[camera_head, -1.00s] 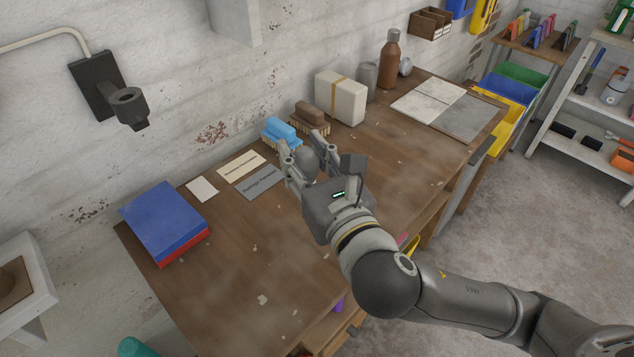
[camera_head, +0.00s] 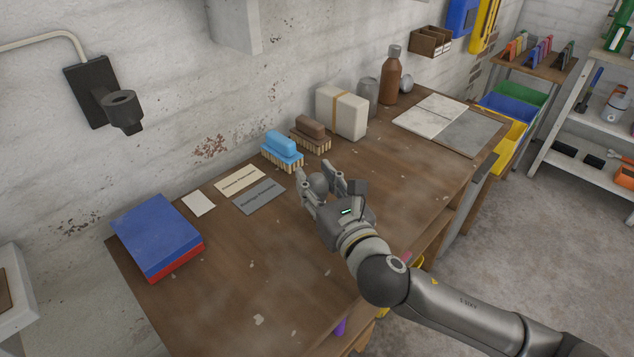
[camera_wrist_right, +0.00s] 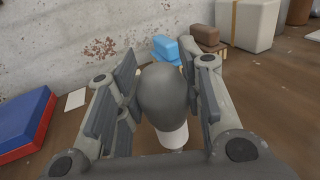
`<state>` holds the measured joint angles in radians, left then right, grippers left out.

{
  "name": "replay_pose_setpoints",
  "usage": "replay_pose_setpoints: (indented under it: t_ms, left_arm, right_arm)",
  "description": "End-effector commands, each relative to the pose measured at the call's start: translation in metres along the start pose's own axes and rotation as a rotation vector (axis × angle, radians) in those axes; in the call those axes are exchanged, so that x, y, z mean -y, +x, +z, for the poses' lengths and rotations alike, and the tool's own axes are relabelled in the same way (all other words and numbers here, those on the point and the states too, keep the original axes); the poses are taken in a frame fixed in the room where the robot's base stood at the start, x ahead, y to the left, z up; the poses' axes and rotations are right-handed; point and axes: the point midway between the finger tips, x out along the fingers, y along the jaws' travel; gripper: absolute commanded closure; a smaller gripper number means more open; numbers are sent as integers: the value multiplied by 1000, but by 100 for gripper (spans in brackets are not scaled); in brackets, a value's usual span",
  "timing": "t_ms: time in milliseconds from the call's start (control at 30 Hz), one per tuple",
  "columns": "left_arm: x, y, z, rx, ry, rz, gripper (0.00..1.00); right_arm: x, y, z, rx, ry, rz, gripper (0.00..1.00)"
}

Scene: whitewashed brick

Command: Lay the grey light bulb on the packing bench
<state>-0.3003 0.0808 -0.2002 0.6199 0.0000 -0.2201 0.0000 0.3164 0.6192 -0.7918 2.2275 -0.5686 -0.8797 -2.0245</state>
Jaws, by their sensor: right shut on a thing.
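The grey light bulb (camera_head: 318,184) is between the fingers of my right gripper (camera_head: 322,186), which is shut on it. In the right wrist view the bulb (camera_wrist_right: 164,92) shows its rounded grey glass and a pale base, with a finger pad on each side. The packing bench (camera_head: 235,275) is a long brown wooden top along the wall. My right gripper is over the middle of the bench; whether the bulb touches the wood I cannot tell. My left gripper is not in view.
A blue brush (camera_head: 281,147) and a brown brush (camera_head: 311,132) stand just behind my right gripper. Flat cards lie left of it, beyond them blue and red boxes (camera_head: 157,235). A cream package (camera_head: 341,113), brown bottle (camera_head: 390,75) and tiles (camera_head: 450,122) are farther right. The front-left bench top is clear.

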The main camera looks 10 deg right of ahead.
Motion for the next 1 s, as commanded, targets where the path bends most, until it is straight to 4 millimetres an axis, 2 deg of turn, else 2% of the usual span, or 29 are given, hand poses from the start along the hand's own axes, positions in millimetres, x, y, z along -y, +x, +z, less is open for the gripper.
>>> replay_pose_setpoints:
  t_ms: [300, 333, 467, 867, 1000]
  left_arm:
    - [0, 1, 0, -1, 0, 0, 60]
    - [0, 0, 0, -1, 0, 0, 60]
    - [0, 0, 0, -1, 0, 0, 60]
    - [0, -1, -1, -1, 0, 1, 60]
    - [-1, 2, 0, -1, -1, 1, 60]
  right_arm:
    - [0, 0, -3, 0, 0, 1, 88]
    - [0, 0, -2, 0, 1, 1, 61]
    - [0, 0, -2, 0, 1, 1, 44]
    - [0, -1, 2, 0, 0, 0, 43]
    - [-1, -18, -1, -2, 0, 2, 43]
